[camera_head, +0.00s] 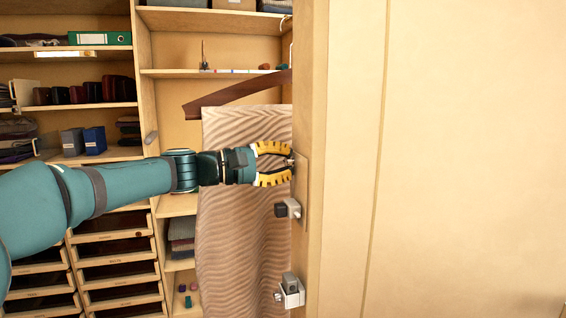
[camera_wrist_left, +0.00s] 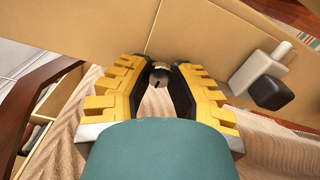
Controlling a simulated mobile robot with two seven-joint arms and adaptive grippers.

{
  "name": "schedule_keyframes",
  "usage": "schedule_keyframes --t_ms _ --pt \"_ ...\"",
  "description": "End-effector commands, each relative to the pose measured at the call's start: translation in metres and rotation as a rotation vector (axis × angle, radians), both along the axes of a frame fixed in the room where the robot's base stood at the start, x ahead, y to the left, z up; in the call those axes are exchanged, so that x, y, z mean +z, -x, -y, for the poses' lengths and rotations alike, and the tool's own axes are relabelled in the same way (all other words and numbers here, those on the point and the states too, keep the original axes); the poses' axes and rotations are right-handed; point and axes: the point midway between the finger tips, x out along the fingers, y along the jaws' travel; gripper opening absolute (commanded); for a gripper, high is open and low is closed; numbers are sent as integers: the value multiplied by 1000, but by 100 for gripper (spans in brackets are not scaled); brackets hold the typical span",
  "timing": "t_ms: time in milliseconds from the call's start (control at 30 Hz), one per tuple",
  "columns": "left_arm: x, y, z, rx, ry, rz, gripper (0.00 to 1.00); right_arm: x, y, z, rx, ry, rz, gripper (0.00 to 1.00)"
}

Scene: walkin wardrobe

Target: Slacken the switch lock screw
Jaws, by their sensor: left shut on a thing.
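My left gripper (camera_head: 289,163) reaches from the left to a metal plate (camera_head: 302,190) on the edge of the wooden upright. Its yellow fingers are closed around a small round metal screw with a slot in its head (camera_wrist_left: 158,77), seen between the fingertips in the left wrist view (camera_wrist_left: 160,66). In the head view the fingers mostly hide the screw. A grey fitting with a dark square knob (camera_head: 281,210) sits just below on the same plate; its knob also shows in the left wrist view (camera_wrist_left: 271,93). My right gripper is not in view.
A second grey fitting (camera_head: 291,291) is lower on the upright. A wavy beige cloth (camera_head: 235,220) hangs behind the gripper under a brown hanger (camera_head: 235,92). Shelves and drawers (camera_head: 118,270) fill the left; a plain panel (camera_head: 470,150) fills the right.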

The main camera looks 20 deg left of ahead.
Motion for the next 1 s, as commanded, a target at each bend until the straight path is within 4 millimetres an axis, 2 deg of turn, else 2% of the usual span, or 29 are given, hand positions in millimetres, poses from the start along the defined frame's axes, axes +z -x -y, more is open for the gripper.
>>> schedule_keyframes --t_ms 67,100,167,567,667,1000 --pt "1 0 -1 3 1 3 0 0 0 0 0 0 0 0" --pt "1 0 -1 3 1 3 37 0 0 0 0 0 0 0" --pt "1 0 -1 2 0 3 56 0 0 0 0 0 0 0" --pt "0 3 -5 2 -1 1 56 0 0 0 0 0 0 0" --pt "1 9 -15 3 -1 3 56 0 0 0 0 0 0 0" --pt "1 47 -71 4 -1 2 56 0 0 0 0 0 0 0"
